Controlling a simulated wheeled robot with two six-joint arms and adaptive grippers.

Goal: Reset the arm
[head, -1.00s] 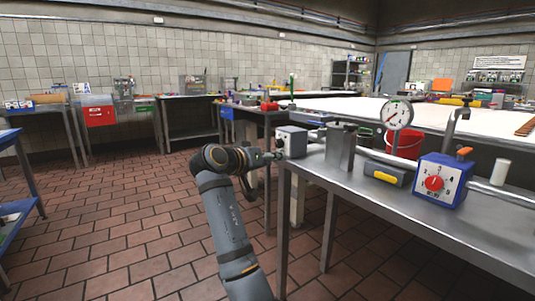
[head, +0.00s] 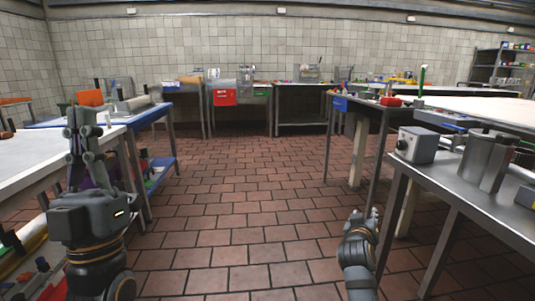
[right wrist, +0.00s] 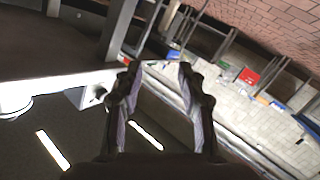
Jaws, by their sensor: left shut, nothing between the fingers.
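My left gripper (head: 84,112) is at the left of the head view, pointing up, shut and empty, in front of a white-topped table. My right arm shows low in the middle right of the head view, beside the steel table; its gripper (head: 368,214) is small and partly hidden there. In the right wrist view my right gripper (right wrist: 160,70) has its two fingers apart with nothing between them.
The steel table (head: 485,205) at the right carries a grey box (head: 417,145) and a metal canister (head: 487,160). The white-topped table (head: 30,158) stands at the left. Tiled floor (head: 240,220) lies clear between them. Benches with bins stand along the back wall.

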